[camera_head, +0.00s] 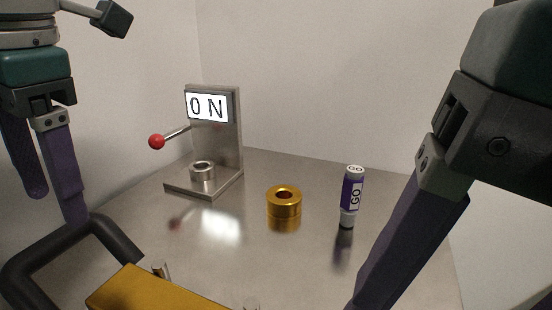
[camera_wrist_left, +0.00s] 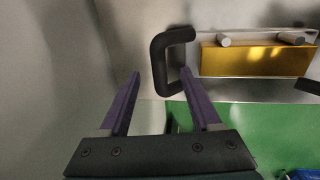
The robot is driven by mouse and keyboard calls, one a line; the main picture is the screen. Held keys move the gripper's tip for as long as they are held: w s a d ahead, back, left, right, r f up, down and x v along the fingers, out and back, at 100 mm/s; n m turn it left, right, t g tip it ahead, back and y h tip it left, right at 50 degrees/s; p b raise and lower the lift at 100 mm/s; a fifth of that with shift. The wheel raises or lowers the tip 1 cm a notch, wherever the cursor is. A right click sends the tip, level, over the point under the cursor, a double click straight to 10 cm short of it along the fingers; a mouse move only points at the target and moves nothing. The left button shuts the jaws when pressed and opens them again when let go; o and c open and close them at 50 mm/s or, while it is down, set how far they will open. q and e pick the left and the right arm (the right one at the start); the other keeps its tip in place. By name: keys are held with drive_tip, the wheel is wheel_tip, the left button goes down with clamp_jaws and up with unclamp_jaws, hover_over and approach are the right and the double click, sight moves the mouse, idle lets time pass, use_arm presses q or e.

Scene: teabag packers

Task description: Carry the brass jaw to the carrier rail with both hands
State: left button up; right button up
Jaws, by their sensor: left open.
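The brass jaw (camera_head: 150,293) is a gold block at the bottom left of the head view, partly cut off by the frame. It also shows in the left wrist view (camera_wrist_left: 255,62), with two steel pins and a black U-shaped handle (camera_wrist_left: 157,62) at its left end. My left gripper (camera_head: 57,207) is open, its purple fingers pointing down over that handle. In the left wrist view the handle's outer bar appears between the fingertips; contact is unclear. My right gripper (camera_head: 410,235) shows one purple finger, its tip hidden. I cannot identify the carrier rail.
A steel stand (camera_head: 228,145) with an ON sign has a red-knobbed lever (camera_head: 157,141) and a steel ring (camera_head: 202,171) on its base. A brass ring (camera_head: 284,200) and a GO bottle (camera_head: 352,195) stand on the steel table (camera_head: 260,260). Bare tabletop lies between them.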

use_arm(q)
drive_tip(key=shift+a, duration=0.2)
use_arm(e)
drive_tip(key=shift+f, duration=0.1)
use_arm(q)
drive_tip(key=shift+s, duration=0.3)
drive_tip(key=f, duration=0.3)
drive_tip(key=a+f, duration=0.1)
drive_tip(key=f, duration=0.5)
drive_tip(key=shift+w+a+f, duration=0.35)
drive_tip(key=shift+a+f, duration=0.05)
use_arm(e)
drive_tip(key=f, duration=0.3)
drive_tip(key=a+f, duration=0.1)
drive_tip(key=f, duration=0.5)
drive_tip(key=shift+a+f, duration=0.35)
drive_tip(key=shift+a, duration=0.05)
use_arm(q)
clamp_jaws()
use_arm(e)
clamp_jaws()
use_arm(q)
drive_tip(key=shift+r, duration=0.1)
use_arm(e)
drive_tip(key=shift+r, duration=0.1)
